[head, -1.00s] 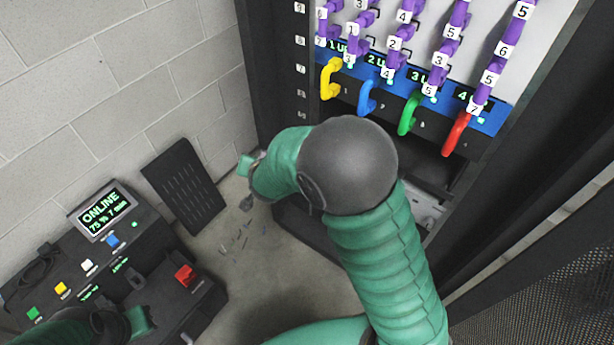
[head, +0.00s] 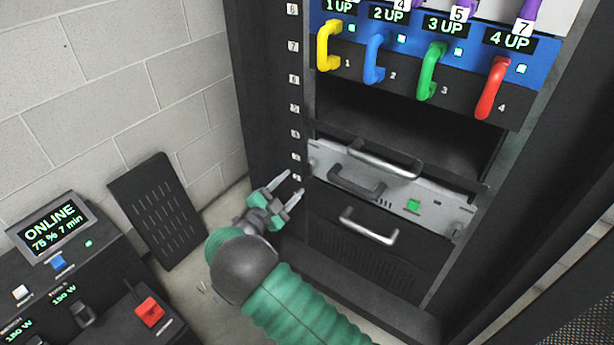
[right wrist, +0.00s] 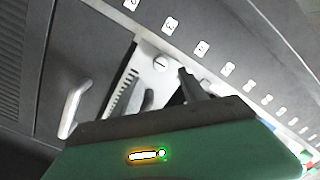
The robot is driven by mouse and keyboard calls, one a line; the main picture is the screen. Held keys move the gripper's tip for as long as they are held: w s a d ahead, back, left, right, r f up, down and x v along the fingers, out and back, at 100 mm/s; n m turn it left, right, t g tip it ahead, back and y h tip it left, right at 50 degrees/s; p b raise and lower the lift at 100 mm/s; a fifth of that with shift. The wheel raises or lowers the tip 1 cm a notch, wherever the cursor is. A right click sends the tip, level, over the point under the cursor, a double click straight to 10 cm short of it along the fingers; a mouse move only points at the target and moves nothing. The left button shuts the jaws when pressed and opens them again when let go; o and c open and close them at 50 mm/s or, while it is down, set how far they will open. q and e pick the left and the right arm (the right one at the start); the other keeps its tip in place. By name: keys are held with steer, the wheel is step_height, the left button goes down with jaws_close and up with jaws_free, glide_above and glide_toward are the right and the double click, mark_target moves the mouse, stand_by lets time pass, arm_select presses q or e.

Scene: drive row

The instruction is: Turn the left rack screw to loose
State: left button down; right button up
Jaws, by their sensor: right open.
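The left rack screw (right wrist: 161,62) shows in the right wrist view as a small pale round head with a slot, on the silver end of the rack unit's front. The silver rack unit (head: 392,192) sits in the rack in the head view; its screw is too small to make out there. My right gripper (head: 293,184) is open and empty, its two fingers pointing toward the rack's left post, left of the unit's left end. In the right wrist view a dark finger (right wrist: 192,85) shows just right of the screw, apparently apart from it. My left gripper is out of view.
Yellow (head: 327,46), blue, green and red handles hang above an open dark bay. A lower handle (head: 368,226) juts out below the unit. A console with an ONLINE display (head: 52,222) and a dark panel (head: 157,210) stand at left.

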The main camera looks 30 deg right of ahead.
mark_target(309, 167)
steer(key=b+x, duration=0.3)
steer(key=x, duration=0.5)
steer(key=shift+w+d+f, duration=0.15)
steer(key=shift+d, duration=0.2)
steer(key=shift+w+d, duration=0.1)
steer(key=shift+d, duration=0.1)
steer(key=shift+c, duration=0.4)
jaws_close()
